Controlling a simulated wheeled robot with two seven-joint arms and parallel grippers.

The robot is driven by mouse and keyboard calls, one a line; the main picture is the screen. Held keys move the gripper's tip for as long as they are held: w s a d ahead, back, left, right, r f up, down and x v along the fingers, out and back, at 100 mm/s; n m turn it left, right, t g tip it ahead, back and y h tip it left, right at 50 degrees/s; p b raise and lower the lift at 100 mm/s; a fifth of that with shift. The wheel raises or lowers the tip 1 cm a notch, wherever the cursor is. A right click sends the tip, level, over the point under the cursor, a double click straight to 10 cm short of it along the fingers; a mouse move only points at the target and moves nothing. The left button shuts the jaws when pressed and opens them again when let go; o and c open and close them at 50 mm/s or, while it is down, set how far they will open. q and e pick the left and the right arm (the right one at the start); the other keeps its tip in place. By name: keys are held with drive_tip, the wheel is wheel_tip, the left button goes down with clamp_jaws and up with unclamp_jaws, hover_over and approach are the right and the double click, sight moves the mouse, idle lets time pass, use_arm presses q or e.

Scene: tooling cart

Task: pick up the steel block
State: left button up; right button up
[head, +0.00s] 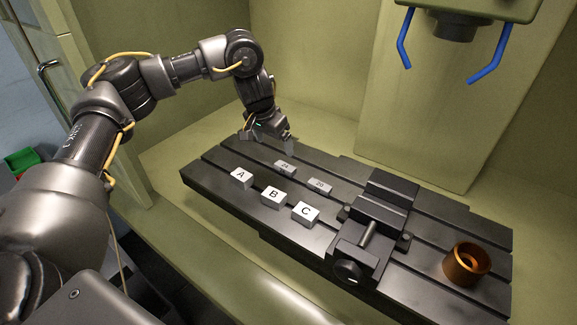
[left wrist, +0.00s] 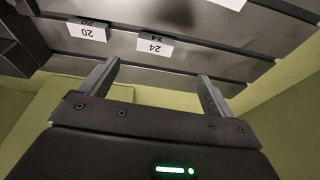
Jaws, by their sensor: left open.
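Small light-grey blocks lie on the dark slotted machine table (head: 330,238). Two at the back are marked 24 (head: 285,167) and 20 (head: 319,186). Three at the front are marked A (head: 241,178), B (head: 273,197) and C (head: 305,214). I cannot tell which is the steel block. My left gripper (head: 268,143) is open and empty, above the table's back left part, behind the block marked 24. In the left wrist view, the 24 block (left wrist: 155,48) lies beyond the open fingers, between them, and the 20 block (left wrist: 87,32) lies left. My right gripper is not in view.
A black vise (head: 370,225) stands right of the blocks, and a copper-coloured ring (head: 466,264) sits at the table's right end. A machine head with blue hoses (head: 490,62) hangs above at the back right. Cream enclosure walls surround the table.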

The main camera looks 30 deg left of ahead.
sight(285, 165)
use_arm(q)
drive_tip(key=p+x, duration=0.1)
drive_tip(key=x, duration=0.4)
drive_tip(key=shift+w+f, duration=0.1)
drive_tip(key=shift+f, duration=0.2)
drive_tip(key=shift+d+f, duration=0.15)
drive_tip(key=shift+d, duration=0.05)
drive_tip(key=x, duration=0.1)
drive_tip(key=p+x, duration=0.2)
drive_tip(key=shift+w+d+f, duration=0.3)
drive_tip(key=shift+w+d, duration=0.05)
drive_tip(key=shift+w, duration=0.05)
drive_tip(key=shift+w+f, duration=0.1)
drive_tip(key=shift+f, duration=0.4)
drive_tip(key=c, duration=1.1)
drive_tip(key=shift+c, duration=1.1)
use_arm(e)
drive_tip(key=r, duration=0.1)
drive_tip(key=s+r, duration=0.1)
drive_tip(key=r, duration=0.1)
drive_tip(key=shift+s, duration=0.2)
use_arm(q)
drive_tip(key=shift+r, duration=0.1)
